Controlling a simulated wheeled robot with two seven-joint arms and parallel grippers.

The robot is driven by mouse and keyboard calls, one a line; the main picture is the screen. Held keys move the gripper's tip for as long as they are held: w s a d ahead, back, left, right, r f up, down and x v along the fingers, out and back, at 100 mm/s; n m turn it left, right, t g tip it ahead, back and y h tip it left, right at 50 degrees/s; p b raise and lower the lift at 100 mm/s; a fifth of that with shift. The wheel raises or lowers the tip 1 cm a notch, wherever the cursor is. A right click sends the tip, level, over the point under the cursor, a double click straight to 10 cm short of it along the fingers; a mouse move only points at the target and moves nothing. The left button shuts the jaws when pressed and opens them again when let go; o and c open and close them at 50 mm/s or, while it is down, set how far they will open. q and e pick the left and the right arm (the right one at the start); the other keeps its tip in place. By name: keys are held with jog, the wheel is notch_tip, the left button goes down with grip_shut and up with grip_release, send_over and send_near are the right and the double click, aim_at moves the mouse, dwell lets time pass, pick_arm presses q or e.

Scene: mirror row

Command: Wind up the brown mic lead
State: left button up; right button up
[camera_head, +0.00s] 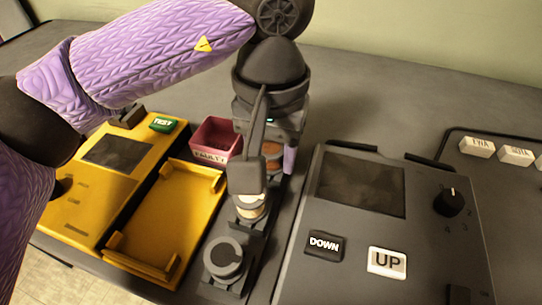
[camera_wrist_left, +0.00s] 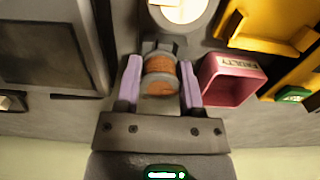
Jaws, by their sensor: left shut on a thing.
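A spool wound with brown lead (camera_head: 272,150) sits in the row of dark stands between the yellow tester and the grey console. In the left wrist view the brown winding (camera_wrist_left: 161,68) lies between two purple fingers. My left gripper (camera_wrist_left: 160,90) is shut on this spool, one finger on each side; in the head view the gripper (camera_head: 273,160) comes down from above and its arm partly covers the spool. A cream-topped round piece (camera_head: 250,212) stands nearer in the same row, partly behind my arm. My right gripper is not in view.
A pink bin labelled FAULTY (camera_head: 215,138) stands left of the spool. A yellow tester with a green TEST button (camera_head: 162,124) and an empty yellow tray (camera_head: 160,220) lie further left. A grey round fitting (camera_head: 224,258) is in front. The console (camera_head: 330,200) with DOWN and UP buttons is right.

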pick_arm(q)
jog(key=o, duration=1)
jog(key=shift+d, duration=0.1)
